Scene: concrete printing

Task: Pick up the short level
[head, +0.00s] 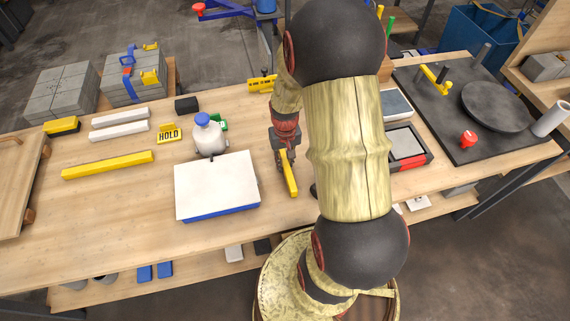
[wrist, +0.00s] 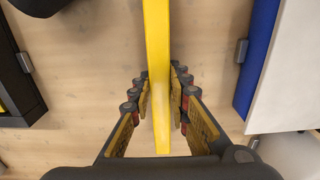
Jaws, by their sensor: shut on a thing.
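The short level is a narrow yellow bar (head: 290,180) near the middle of the wooden table, just right of a white-topped blue box. My gripper (head: 284,156) points down at it and is shut on it. In the wrist view the yellow bar (wrist: 156,40) runs lengthwise between the two fingers of my gripper (wrist: 160,82), with a pad against each side. I cannot tell whether it touches the table or hangs just above it. My arm hides part of the table to its right.
A blue box with a white top (head: 216,184) stands close left. A white bottle (head: 209,136), a yellow HOLD sign (head: 169,134) and a longer yellow bar (head: 108,165) are farther left. A red-edged black tray (head: 408,148) and a black board (head: 455,125) lie right.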

